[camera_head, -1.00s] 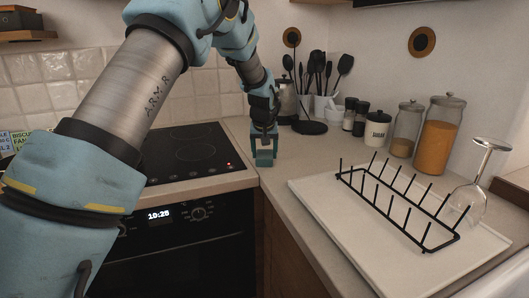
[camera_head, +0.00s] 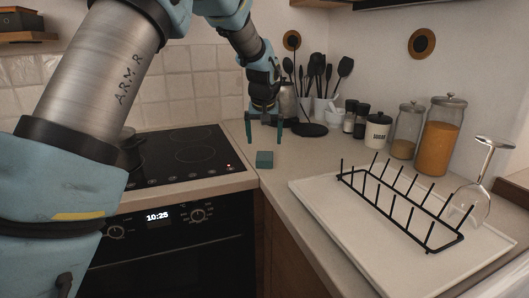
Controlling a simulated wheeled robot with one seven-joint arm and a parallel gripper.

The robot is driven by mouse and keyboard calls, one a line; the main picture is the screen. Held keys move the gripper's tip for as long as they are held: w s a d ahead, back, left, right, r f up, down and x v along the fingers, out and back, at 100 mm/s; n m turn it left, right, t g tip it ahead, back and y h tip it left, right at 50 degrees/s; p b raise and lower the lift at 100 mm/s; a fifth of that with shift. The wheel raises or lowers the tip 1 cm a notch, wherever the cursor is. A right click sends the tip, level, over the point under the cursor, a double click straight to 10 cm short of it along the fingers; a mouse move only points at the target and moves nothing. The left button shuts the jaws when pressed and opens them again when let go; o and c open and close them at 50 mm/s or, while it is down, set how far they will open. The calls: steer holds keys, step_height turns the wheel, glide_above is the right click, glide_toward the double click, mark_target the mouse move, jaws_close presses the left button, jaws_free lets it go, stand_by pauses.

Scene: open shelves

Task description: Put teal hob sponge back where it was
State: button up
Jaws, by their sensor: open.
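The teal sponge (camera_head: 264,159) lies on the counter just right of the black hob (camera_head: 185,154), near the front corner of the counter. My gripper (camera_head: 264,141) is above and behind it in the picture. Its two teal fingers are spread apart and point down, with nothing between them. The sponge is in full view and clear of the fingers.
A white tray (camera_head: 330,215) with a black rack (camera_head: 400,205) and an upturned wine glass (camera_head: 470,195) fills the right counter. Utensil pots (camera_head: 325,108), a black disc (camera_head: 310,129) and jars (camera_head: 437,140) stand along the back. Bare counter surrounds the sponge.

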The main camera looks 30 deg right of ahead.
steer(key=shift+d+v, duration=0.45)
steer(key=shift+v, duration=1.85)
steer(key=a+f+n+g+y, duration=0.1)
steer(key=a+f, duration=0.1)
steer(key=a, duration=1)
steer(key=a+f+n, duration=0.1)
steer(key=a+f, duration=0.1)
steer(key=a, duration=0.9)
steer(key=s+a+f+n, duration=0.1)
steer(key=s+a+f, duration=0.2)
steer(key=s+a, duration=0.4)
steer(key=s+a+f+n+g+y, duration=0.1)
steer(key=s+a+f, duration=0.2)
steer(key=s+a, duration=0.5)
steer(key=a, duration=0.5)
steer(key=shift+n+b, duration=0.3)
steer(key=shift+b, duration=0.05)
steer(key=shift+c, duration=0.4)
